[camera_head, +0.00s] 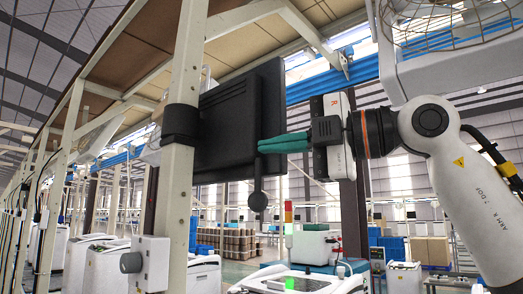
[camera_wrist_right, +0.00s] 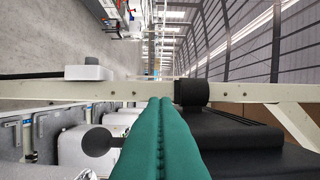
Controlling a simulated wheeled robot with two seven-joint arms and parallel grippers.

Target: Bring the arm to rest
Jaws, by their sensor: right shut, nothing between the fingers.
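My right arm (camera_head: 440,140) comes in from the right in the head view, raised and bent. Its right gripper (camera_head: 262,146) points left, with its green fingers shut and nothing between them. The fingertips show in front of the right edge of a black monitor-like panel (camera_head: 228,120); I cannot tell whether they touch it. In the right wrist view the two green fingers (camera_wrist_right: 160,140) lie side by side, closed. The black panel (camera_wrist_right: 240,135) is just right of them there. My left gripper is not in view.
A pale upright post (camera_head: 181,180) carries the panel by a black clamp (camera_head: 181,124). A grey box with a dark round knob (camera_head: 145,262) is on the post. A caged fan or lamp (camera_head: 440,25) hangs at upper right. White machines (camera_head: 105,265) stand below.

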